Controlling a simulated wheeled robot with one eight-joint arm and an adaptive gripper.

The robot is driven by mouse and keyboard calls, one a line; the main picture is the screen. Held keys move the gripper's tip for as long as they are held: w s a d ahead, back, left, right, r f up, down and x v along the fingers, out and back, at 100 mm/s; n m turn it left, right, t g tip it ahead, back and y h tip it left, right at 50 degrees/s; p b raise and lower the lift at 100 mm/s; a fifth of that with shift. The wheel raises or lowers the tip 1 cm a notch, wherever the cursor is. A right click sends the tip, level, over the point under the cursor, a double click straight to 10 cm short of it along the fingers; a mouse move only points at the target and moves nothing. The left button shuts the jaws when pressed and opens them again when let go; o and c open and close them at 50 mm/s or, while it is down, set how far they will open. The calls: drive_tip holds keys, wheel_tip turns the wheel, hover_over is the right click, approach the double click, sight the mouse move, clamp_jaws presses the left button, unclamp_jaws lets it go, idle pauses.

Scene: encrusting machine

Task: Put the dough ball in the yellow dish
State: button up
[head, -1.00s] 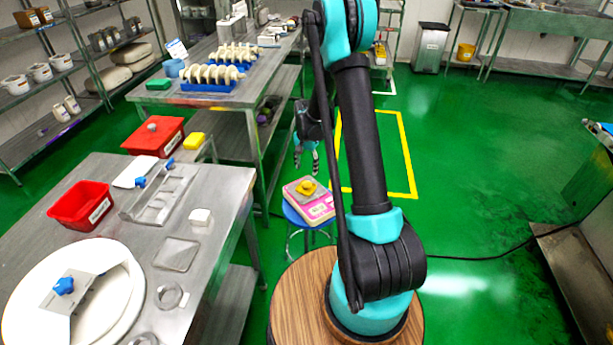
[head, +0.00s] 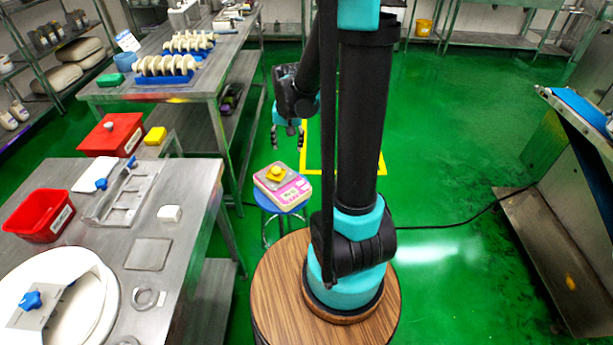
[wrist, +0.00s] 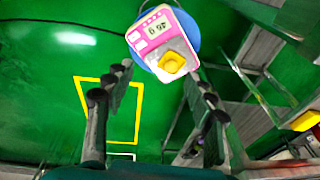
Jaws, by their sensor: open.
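A small yellow dish (head: 275,179) sits on a pink and white scale (head: 292,191), which rests on a round blue stool (head: 283,208). A rounded yellow lump (head: 277,170) shows on top of the dish; I cannot tell whether it is the dough ball or part of the dish. My gripper (head: 288,136) hangs above the far side of the scale, pointing down, open and empty. In the wrist view the yellow dish (wrist: 172,62) and scale (wrist: 150,32) lie beyond the spread fingers of my gripper (wrist: 157,86), apart from them. No other dough ball is clear.
A steel table (head: 190,192) at the left holds a white block (head: 169,213), a red bin (head: 40,214) and metal parts. Green floor (head: 440,150) to the right is clear.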

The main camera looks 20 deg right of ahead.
drive_tip(key=s+d+n+t, duration=0.1)
drive_tip(key=s+n, duration=0.3)
drive_tip(key=s, duration=1.2)
drive_tip(key=shift+s+d+t, duration=0.25)
drive_tip(key=shift+t, duration=0.35)
